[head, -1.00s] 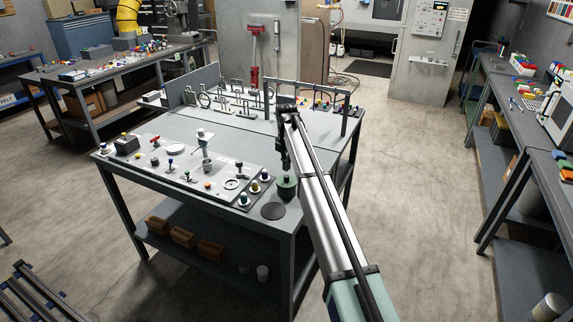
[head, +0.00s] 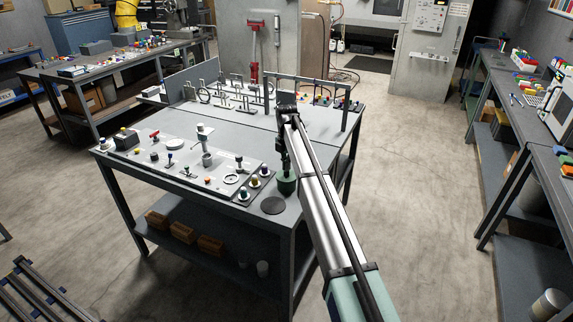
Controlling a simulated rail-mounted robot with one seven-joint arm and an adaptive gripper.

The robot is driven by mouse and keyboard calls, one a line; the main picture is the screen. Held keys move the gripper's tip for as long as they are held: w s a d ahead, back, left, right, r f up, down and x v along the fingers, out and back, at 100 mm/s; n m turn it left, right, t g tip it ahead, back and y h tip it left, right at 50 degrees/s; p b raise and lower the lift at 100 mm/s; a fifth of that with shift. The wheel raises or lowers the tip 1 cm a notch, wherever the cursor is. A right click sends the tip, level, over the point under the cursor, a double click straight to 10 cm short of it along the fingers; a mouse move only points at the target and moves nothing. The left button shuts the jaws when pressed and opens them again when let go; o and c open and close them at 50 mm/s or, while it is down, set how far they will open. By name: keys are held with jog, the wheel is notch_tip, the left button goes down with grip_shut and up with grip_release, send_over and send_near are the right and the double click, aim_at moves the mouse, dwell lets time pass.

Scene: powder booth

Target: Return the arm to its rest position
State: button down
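My arm reaches from the bottom right up over the grey worktable (head: 235,128), bends at a dark joint and hangs down over the table's right part. My gripper (head: 286,168) is at its lower end, dark and small, just above or at a green round object (head: 287,185). The arm link partly hides both. I cannot tell whether the fingers touch the green object or whether they are open or shut.
A light panel (head: 190,172) with several knobs and small fixtures lies left of my gripper. A flat dark disc (head: 273,205) lies at the near edge. A dark frame (head: 308,82) and upright rings stand behind. Benches line both sides; open floor lies between.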

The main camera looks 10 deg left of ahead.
jog(key=shift+f, duration=0.3)
dwell(0.4)
jog(key=shift+r+p, duration=1.25)
jog(key=shift+r, duration=2.3)
